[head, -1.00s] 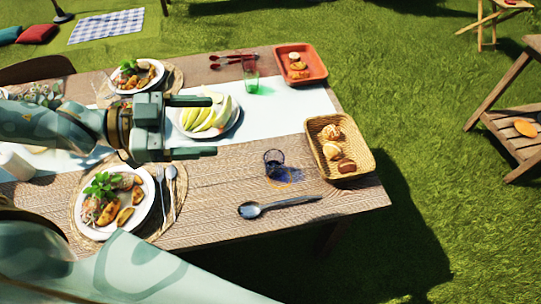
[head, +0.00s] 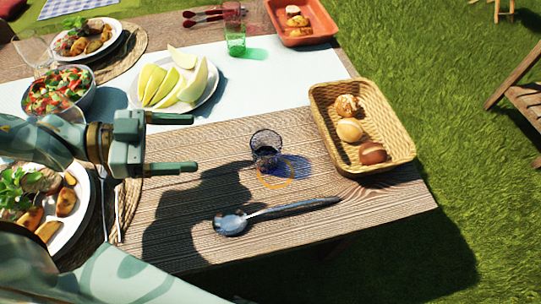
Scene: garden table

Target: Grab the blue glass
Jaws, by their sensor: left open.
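The blue glass (head: 266,148) is small, dark and see-through. It stands upright on the bare wood of the table, left of the bread basket, with a blue shadow to its right. My left gripper (head: 196,143) comes in from the left with its two fingers apart, pointing right towards the glass. It is empty, and a clear gap lies between its fingertips and the glass. My right gripper is not in view.
A large spoon (head: 285,209) lies just in front of the glass. The wicker basket (head: 325,124) with bread stands to its right. A plate of melon slices (head: 212,97) is behind the gripper, and a green glass (head: 235,42) stands farther back. Bare wood (head: 225,165) lies between gripper and glass.

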